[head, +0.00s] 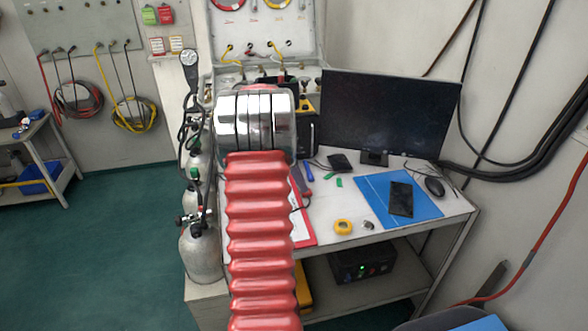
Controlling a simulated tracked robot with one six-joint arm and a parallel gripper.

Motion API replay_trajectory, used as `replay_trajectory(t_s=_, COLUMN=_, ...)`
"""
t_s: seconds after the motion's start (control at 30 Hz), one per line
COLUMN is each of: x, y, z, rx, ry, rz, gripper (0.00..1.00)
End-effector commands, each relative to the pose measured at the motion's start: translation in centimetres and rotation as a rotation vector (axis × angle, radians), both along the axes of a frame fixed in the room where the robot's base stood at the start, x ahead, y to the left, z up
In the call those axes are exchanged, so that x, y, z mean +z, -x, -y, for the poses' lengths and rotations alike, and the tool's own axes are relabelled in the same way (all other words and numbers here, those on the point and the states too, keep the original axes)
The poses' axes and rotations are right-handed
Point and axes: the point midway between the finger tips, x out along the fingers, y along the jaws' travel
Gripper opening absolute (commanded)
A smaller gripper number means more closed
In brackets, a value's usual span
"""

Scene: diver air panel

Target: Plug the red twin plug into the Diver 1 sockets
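The white air panel (262,27) stands at the back of the bench, with parts of two red- and yellow-rimmed gauges at the top edge. Small dark fittings (288,43) run across its lower part, with short yellow and red hose pieces near them. The labels are too small to read, so I cannot tell which sockets are Diver 1. I cannot make out the red twin plug. My red ribbed arm with chrome rings rises through the middle and covers the area below the panel. My gripper cannot be made out behind it.
The bench (455,203) holds a monitor (390,110), a blue mat (372,190) with a dark phone-like device, a mouse (434,187) and yellow tape (343,227). Gas cylinders (201,253) stand left of my arm. Green floor (110,240) is open at left. Cables hang at right.

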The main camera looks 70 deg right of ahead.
Motion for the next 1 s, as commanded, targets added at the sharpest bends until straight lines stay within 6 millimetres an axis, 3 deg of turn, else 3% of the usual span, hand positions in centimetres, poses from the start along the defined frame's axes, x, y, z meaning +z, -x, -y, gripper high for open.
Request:
replay_trajectory(t_s=0.3, x=-3.6, y=1.3, z=0.8, rx=0.001, ry=0.000, rz=-0.001, gripper=0.56)
replay_trajectory(t_s=0.7, x=-4.3, y=1.6, z=0.9, rx=0.000, ry=0.000, rz=0.000, gripper=0.56)
replay_trajectory(t_s=1.0, x=-4.3, y=1.6, z=0.9, rx=0.000, ry=0.000, rz=0.000, gripper=0.37)
